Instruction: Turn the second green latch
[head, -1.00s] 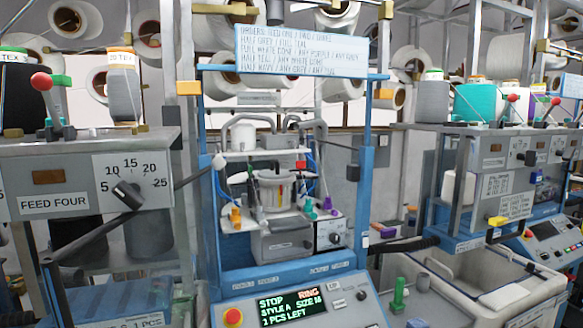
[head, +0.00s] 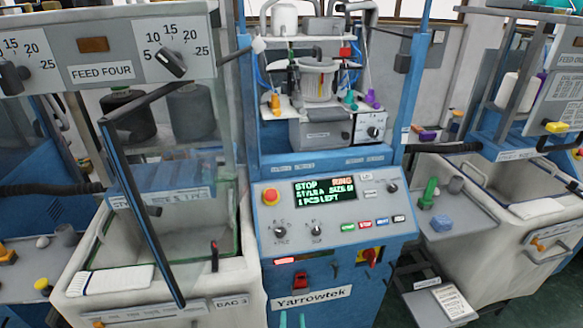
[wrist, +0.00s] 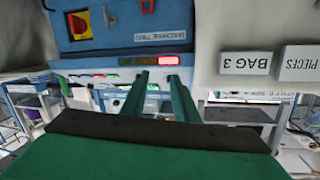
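No part is clearly marked as the second green latch. A small green-teal part (head: 350,98) stands on the white shelf of the middle machine, beside a purple part (head: 370,98). A taller green part (head: 428,193) stands upright on the grey side tray at right. My gripper (head: 292,320) shows only as two teal fingertips at the bottom edge of the head view, low in front of the machine and well below the shelf. In the wrist view my gripper (wrist: 157,80) has its two green fingers apart, with nothing seen between them.
The control panel (head: 325,208) and its lit screen are in front. A glass guard with a dark bar (head: 140,210) stands at left. White bins flank the machine; the left one (head: 245,275) is near. A blue block (head: 441,224) lies on the side tray.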

